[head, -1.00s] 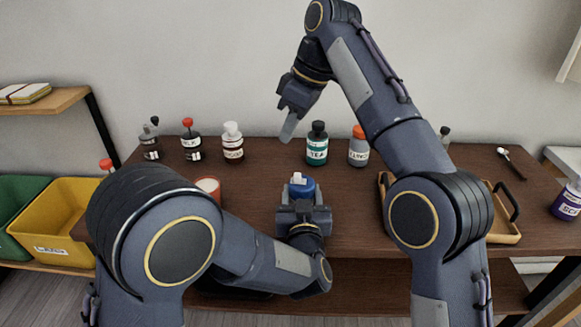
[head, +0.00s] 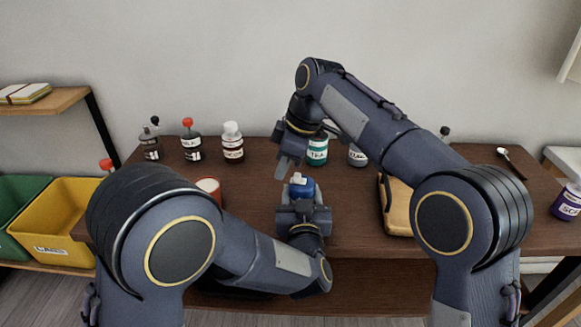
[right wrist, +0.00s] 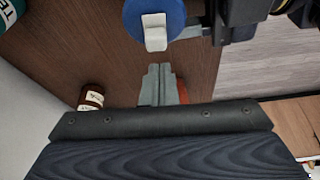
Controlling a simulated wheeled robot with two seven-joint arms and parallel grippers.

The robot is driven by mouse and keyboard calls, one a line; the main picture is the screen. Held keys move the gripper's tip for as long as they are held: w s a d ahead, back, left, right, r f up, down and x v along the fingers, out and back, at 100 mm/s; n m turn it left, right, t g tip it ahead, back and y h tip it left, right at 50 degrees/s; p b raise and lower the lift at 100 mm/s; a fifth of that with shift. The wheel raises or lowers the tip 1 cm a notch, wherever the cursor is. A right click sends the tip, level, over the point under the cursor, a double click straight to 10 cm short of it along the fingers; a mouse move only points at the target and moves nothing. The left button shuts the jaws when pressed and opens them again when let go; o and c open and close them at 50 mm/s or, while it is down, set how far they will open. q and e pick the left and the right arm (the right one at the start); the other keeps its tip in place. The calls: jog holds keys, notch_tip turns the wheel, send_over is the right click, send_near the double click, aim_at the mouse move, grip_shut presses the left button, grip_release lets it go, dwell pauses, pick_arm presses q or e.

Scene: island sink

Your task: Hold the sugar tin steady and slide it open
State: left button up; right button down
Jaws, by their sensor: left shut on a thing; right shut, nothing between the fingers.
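The sugar tin (head: 302,188) is a small blue container with a white piece on its lid, standing on the dark wooden table. My left gripper (head: 303,205) is shut on it from the near side. In the right wrist view the round blue lid (right wrist: 178,18) with its white tab (right wrist: 154,32) shows at the top. My right gripper (head: 286,170) is shut and empty, just above and left of the tin in the head view. Its fingertips (right wrist: 158,70) are apart from the tab in the wrist view. The tin's label is hidden.
Several labelled bottles stand along the back, including a teal tea bottle (head: 318,150) and a cocoa bottle (head: 232,144). A red-rimmed cup (head: 208,187) stands left of the tin. A wooden tray (head: 398,212) lies to the right, partly behind my right arm.

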jog(key=shift+s+d, duration=0.1)
jog(key=shift+d, duration=0.75)
jog(key=shift+d, duration=0.1)
jog(key=shift+s+d, duration=0.1)
jog(key=shift+d, duration=0.7)
jog(key=shift+a, duration=0.15)
jog(key=shift+a, duration=0.25)
jog(key=a, duration=0.3)
notch_tip(320, 180, up, 9)
send_over(295, 174)
jog(key=shift+r, duration=0.2)
